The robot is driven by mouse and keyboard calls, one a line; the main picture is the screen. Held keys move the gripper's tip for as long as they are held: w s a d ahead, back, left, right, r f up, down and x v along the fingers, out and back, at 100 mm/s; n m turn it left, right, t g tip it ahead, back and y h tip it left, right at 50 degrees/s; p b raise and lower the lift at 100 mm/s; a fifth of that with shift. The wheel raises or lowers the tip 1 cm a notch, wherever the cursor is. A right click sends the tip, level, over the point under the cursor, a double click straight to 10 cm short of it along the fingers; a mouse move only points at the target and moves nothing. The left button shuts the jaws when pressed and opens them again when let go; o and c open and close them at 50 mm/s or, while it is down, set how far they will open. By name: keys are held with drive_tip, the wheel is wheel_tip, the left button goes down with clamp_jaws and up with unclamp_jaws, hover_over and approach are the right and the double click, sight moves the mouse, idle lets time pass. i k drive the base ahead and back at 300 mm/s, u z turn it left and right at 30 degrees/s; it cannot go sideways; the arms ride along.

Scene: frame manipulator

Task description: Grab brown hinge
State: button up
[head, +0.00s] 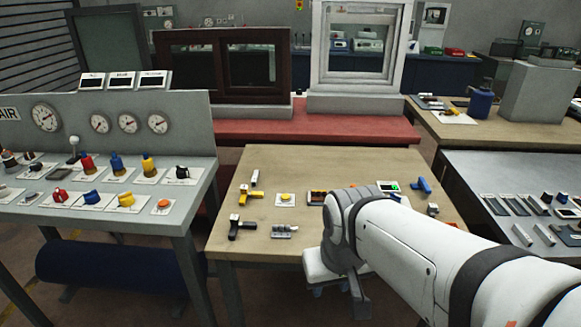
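I cannot pick out a brown hinge for certain. A small dark brown and orange piece (317,198) lies mid-table, just left of my arm. A grey hinge-like part (285,232) lies near the front edge. My arm reaches in from the lower right and covers part of the table. Its white end, with what seems to be my gripper (322,285), hangs in front of the table's front edge, apart from these parts. The fingers are not clear.
The wooden table (340,160) also holds a yellow handle (246,194), a black handle (243,228), a yellow button (287,197) and a blue handle (421,185). Brown (222,65) and white (357,50) window frames stand behind. A control console (110,150) is left, a grey table (500,170) right.

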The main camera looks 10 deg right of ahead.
sight(318, 194)
drive_tip(key=i, duration=0.85)
drive_tip(key=u, duration=0.05)
